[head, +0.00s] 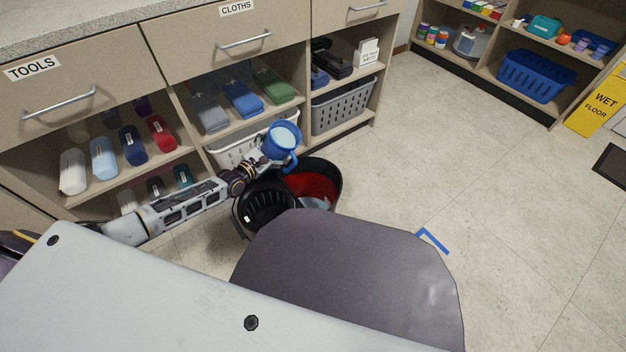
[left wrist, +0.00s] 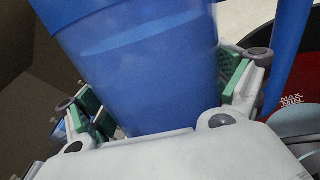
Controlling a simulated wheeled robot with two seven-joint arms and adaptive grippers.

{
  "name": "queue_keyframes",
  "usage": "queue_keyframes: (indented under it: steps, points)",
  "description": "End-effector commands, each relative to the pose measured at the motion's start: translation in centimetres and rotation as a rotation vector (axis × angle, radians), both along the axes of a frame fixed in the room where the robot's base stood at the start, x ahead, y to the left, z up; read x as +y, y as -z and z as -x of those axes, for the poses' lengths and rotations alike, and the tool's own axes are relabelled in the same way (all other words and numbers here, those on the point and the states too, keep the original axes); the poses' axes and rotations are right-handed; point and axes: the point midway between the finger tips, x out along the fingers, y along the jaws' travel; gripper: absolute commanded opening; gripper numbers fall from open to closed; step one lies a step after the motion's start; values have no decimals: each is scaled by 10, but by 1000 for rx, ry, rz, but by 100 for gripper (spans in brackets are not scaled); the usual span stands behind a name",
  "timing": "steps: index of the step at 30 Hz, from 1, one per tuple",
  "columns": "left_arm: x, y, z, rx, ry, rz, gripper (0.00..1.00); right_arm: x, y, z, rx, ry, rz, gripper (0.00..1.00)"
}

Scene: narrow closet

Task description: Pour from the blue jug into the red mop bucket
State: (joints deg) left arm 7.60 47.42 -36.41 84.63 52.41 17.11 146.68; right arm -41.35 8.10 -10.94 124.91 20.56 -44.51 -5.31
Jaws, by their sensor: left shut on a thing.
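The blue jug (head: 282,145) is held up near the left rim of the mop bucket; its pale open top faces up toward the head camera and its handle is on the right. My left gripper (head: 266,161) is shut around the jug's body, with green finger pads on both sides of the jug (left wrist: 145,65) in the left wrist view. The mop bucket (head: 314,184) has a red inside, a dark outer rim and a black wringer on its left. Its red wall with MAX and MIN marks (left wrist: 297,88) shows at the right of the left wrist view. My right gripper is out of view.
Shelves under the counter (head: 200,25) hold bottles, folded cloths and a white basket (head: 232,152) close behind my left gripper. A grey basket (head: 343,106) stands further right. A blue corner mark (head: 432,240) is on clear floor. A yellow wet-floor sign (head: 600,100) stands far right.

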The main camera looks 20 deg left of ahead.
Motion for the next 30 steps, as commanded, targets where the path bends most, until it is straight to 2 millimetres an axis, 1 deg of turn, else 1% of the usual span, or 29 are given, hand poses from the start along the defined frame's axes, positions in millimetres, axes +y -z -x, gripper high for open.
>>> queue_keyframes:
  steps: [1,30]
  points:
    - [0,-5,-2,-11,0,-2,21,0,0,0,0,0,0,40]
    - [-7,-4,-1,-26,-1,-107,21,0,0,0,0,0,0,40]
